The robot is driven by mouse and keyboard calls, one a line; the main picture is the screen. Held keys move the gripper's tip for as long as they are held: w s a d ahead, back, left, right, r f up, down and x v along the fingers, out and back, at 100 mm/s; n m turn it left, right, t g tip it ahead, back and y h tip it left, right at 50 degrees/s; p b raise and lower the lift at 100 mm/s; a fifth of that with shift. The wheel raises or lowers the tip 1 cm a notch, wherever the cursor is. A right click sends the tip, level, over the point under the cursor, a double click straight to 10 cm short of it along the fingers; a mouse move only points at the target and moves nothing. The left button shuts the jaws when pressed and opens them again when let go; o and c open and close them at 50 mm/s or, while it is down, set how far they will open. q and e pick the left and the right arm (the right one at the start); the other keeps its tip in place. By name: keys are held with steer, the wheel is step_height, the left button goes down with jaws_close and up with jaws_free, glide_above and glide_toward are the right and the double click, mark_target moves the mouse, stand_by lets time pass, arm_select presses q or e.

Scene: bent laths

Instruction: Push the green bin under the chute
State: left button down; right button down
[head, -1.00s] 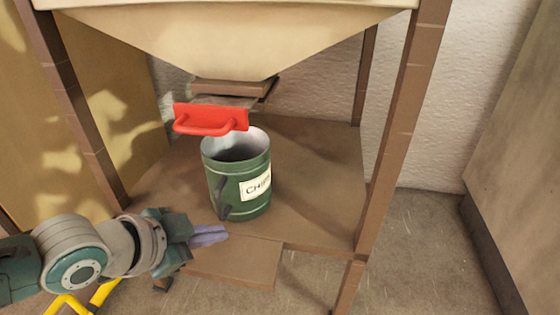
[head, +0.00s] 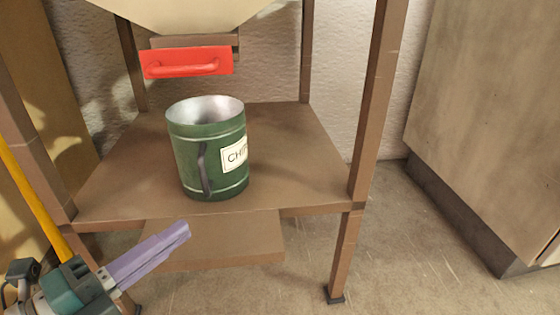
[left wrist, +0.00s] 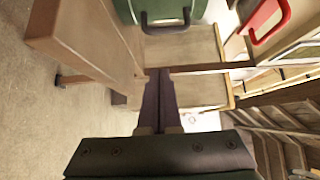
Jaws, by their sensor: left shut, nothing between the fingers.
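The green bin (head: 188,158), with a white label and a dark side handle, stands upright on the brown shelf (head: 300,150), close to its front edge. The cream chute (head: 200,12) hangs above and behind it, with a red-handled gate (head: 185,64) at its mouth. My left gripper (head: 187,228) is shut and empty, its purple fingers in front of the shelf, below and apart from the bin. In the left wrist view the bin (left wrist: 165,14) shows at the top, beyond the fingertips (left wrist: 160,75). My right gripper is not in view.
Brown posts frame the shelf, with the right front post (head: 370,110) clear of the bin. A lower board (head: 215,245) juts out in front. A yellow bar (head: 35,195) stands at the left. Bare floor (head: 420,250) lies to the right, before a grey-brown cabinet (head: 480,120).

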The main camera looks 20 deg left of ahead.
arm_select(q)
steer(key=w+b, duration=0.1)
steer(key=w, duration=0.1)
steer(key=w+b, duration=0.2)
steer(key=w, duration=0.1)
steer(key=shift+w+a+f, duration=0.15)
steer(key=shift+w+a, duration=0.4)
steer(key=shift+w, duration=0.1)
steer(key=shift+w+a+r, duration=0.15)
steer(key=shift+a+r, duration=0.05)
steer(key=shift+a, duration=0.05)
